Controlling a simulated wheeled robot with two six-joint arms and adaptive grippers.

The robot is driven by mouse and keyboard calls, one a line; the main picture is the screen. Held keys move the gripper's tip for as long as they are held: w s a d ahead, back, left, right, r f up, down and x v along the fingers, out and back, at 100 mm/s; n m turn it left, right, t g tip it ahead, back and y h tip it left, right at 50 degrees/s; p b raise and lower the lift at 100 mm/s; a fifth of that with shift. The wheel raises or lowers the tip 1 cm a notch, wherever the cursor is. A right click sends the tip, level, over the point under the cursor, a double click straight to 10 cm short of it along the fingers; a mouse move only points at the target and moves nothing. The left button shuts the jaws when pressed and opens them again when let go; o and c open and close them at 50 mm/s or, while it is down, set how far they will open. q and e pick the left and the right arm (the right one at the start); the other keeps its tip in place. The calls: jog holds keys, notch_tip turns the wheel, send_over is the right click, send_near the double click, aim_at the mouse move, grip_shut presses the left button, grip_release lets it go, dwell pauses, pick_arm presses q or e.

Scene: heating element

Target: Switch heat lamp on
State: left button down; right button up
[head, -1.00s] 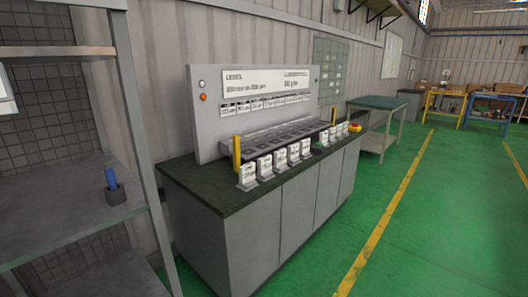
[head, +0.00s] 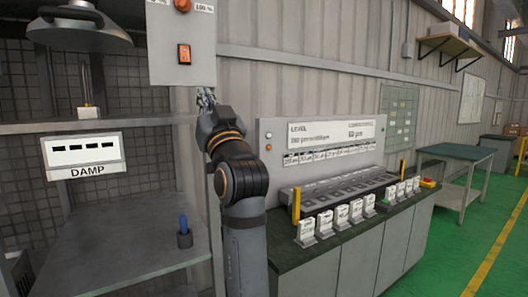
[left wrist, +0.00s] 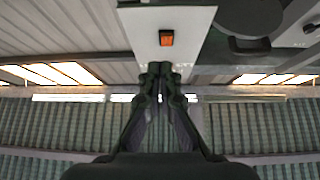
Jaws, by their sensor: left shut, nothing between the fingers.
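The heat lamp (head: 80,30) is a grey dome hanging at the upper left of the head view. A light grey control box (head: 170,70) is on the wall right of it, with an orange-red rocker switch (head: 184,54) on its face. The switch also shows in the left wrist view (left wrist: 166,38), beyond the fingertips. My left gripper (head: 205,97) is raised just below and right of the switch, apart from it in the picture. In the left wrist view its fingers (left wrist: 160,72) are shut and empty. My right gripper is not in view.
A grey panel bench (head: 310,265) with several white blocks stands at right. Green floor (head: 465,265) is clear.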

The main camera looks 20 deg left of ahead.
aim_at(185, 55)
pick_arm(q)
jog(key=r, duration=0.1)
jog(key=s+r+y, duration=0.1)
jog(key=r, duration=0.1)
jog(key=shift+s+d+n+g, duration=0.3)
jog(key=shift+n, duration=0.1)
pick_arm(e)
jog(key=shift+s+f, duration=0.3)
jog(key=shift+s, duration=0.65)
pick_arm(q)
jog(key=shift+w+r, duration=0.1)
jog(key=p+x, duration=0.2)
jog(key=x, duration=0.2)
jog(key=f+p+x, duration=0.1)
jog(key=p+x, duration=0.1)
jog(key=x, duration=0.2)
jog(key=p+x, duration=0.2)
jog(key=x, duration=0.2)
jog(key=shift+w+a+f, duration=0.1)
jog(key=shift+w+a, duration=0.2)
jog(key=shift+a, duration=0.15)
jog(key=shift+w+a+f, duration=0.25)
jog(key=shift+w+a, duration=0.15)
jog(key=shift+a, duration=0.05)
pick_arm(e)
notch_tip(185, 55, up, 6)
pick_arm(q)
jog(key=shift+d, duration=0.1)
